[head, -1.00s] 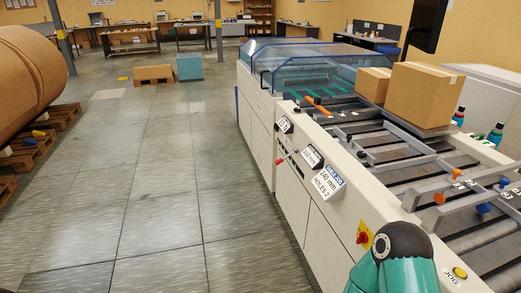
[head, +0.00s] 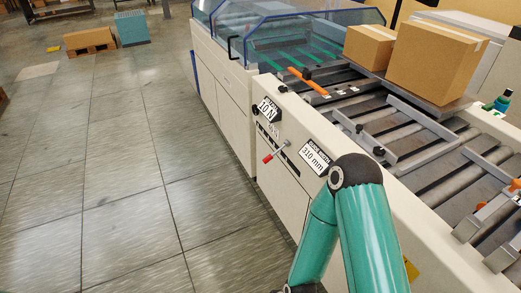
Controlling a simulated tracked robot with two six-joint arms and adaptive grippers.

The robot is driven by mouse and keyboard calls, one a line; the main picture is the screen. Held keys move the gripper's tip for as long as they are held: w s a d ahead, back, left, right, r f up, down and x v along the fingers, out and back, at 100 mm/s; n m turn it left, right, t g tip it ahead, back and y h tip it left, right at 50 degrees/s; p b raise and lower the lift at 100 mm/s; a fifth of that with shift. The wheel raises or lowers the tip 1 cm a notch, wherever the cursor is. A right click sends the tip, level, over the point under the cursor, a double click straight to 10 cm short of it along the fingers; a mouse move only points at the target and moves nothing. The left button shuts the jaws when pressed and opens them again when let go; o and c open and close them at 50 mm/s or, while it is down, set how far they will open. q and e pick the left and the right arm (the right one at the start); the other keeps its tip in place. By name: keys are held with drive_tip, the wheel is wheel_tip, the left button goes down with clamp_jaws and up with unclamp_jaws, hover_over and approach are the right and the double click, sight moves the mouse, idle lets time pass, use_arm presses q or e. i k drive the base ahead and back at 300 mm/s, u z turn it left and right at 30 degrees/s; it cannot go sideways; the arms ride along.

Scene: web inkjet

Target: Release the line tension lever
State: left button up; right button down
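A small lever with a red grip (head: 267,159) and a metal shaft sticks out from the side panel of the cream machine (head: 228,100). It slants down to the left, below a sign reading 10 N (head: 267,108); the word above the number is too small to read. A teal arm of mine rises from the bottom edge to a bent joint right of the lever, apart from it in the picture.
A 310 mm sign (head: 314,156) sits right of the lever. An orange handle (head: 308,82) lies on top near the clear blue-edged cover (head: 285,30). Cardboard boxes (head: 432,58) stand on the roller bed. The tiled floor (head: 130,180) left of the machine is clear.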

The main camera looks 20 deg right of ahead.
sight(287, 143)
drive_tip(key=z, duration=0.05)
drive_tip(key=i, duration=0.95)
